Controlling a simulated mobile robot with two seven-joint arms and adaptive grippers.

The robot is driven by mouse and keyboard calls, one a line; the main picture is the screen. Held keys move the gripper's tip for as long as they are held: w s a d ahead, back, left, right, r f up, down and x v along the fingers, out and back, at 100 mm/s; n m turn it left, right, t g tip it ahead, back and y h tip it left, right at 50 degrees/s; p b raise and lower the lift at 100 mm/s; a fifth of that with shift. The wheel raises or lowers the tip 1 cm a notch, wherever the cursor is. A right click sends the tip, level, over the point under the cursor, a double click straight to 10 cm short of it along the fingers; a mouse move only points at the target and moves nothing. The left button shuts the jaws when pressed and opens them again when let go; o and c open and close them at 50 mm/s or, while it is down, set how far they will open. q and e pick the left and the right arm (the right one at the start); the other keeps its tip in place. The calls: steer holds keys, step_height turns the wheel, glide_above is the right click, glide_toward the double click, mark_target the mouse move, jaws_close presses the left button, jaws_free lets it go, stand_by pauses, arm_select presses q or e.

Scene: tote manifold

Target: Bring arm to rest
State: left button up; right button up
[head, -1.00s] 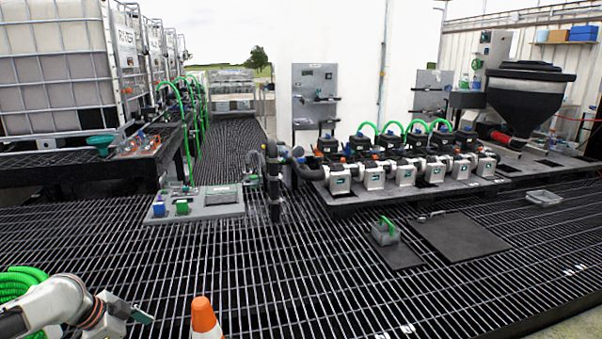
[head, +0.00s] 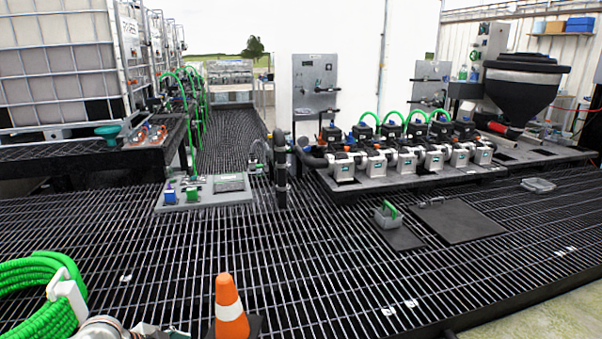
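My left arm shows at the bottom left of the head view. Only the top of its wrist and part of my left gripper (head: 155,331) show at the bottom edge, left of the orange and white cone (head: 231,310). The fingers are mostly cut off by the frame, so I cannot tell whether they are open or shut, or hold anything. My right gripper and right arm are out of view.
A green hose coil (head: 32,297) with a white clip is at the lower left, close to my arm. A grey panel (head: 215,193), a green-handled container (head: 388,215) and a row of pumps (head: 400,160) stand farther off. The grating between is largely clear.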

arm_select(q)
steer(key=s+d+f+n+t+h+p, duration=0.1)
steer(key=s+d+f+n+t+p, duration=0.25)
steer(key=s+d, duration=0.85)
steer(key=s+a+n+t+y, duration=0.1)
steer(key=s+a+n, duration=0.1)
steer(key=s, duration=0.4)
steer(key=s+a+f+n+y, duration=0.1)
steer(key=s+a+n+y, duration=0.1)
steer(key=s, duration=0.4)
steer(key=shift+s+a+f+t+p, duration=0.25)
steer(key=shift+s+t+p, duration=0.1)
steer(key=shift+s+p, duration=0.05)
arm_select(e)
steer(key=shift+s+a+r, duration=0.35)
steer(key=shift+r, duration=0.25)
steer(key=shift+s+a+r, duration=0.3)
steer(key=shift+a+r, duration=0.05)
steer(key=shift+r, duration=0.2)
